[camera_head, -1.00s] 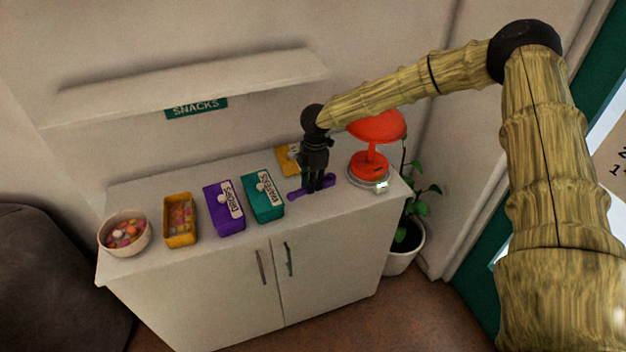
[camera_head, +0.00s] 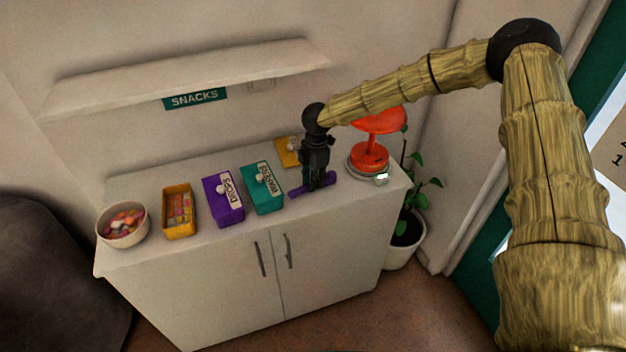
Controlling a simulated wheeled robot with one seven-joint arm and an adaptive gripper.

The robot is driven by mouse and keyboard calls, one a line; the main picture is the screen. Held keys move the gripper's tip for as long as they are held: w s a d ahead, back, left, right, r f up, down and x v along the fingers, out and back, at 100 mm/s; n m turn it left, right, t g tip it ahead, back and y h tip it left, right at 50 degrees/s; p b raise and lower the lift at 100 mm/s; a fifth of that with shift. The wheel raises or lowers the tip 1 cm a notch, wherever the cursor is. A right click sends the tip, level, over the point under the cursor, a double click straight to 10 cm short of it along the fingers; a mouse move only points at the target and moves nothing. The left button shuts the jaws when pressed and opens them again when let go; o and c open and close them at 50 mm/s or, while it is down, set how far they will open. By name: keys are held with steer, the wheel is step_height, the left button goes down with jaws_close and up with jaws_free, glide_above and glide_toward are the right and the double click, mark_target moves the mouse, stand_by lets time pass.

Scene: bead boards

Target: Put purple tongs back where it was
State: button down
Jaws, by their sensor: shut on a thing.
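The purple tongs (camera_head: 299,191) lie low at the cabinet top, between the teal box and the red scale. My gripper (camera_head: 316,184) points down over them and is shut on them near their middle. A purple end shows on each side of the fingers. I cannot tell whether the tongs touch the cabinet top or hang just above it.
On the white cabinet top (camera_head: 340,205) stand a bowl of sweets (camera_head: 124,225), a yellow open bin (camera_head: 179,212), a purple labelled box (camera_head: 222,202), a teal labelled box (camera_head: 262,188), a yellow box (camera_head: 287,152) behind, and a red scale (camera_head: 370,158). A shelf (camera_head: 190,80) hangs above.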

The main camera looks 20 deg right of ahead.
steer(key=shift+f, duration=0.45)
steer(key=c, duration=1.3)
jaws_free()
steer(key=shift+o, duration=0.2)
step_height(320, 180, up, 12)
steer(key=shift+d, duration=0.4)
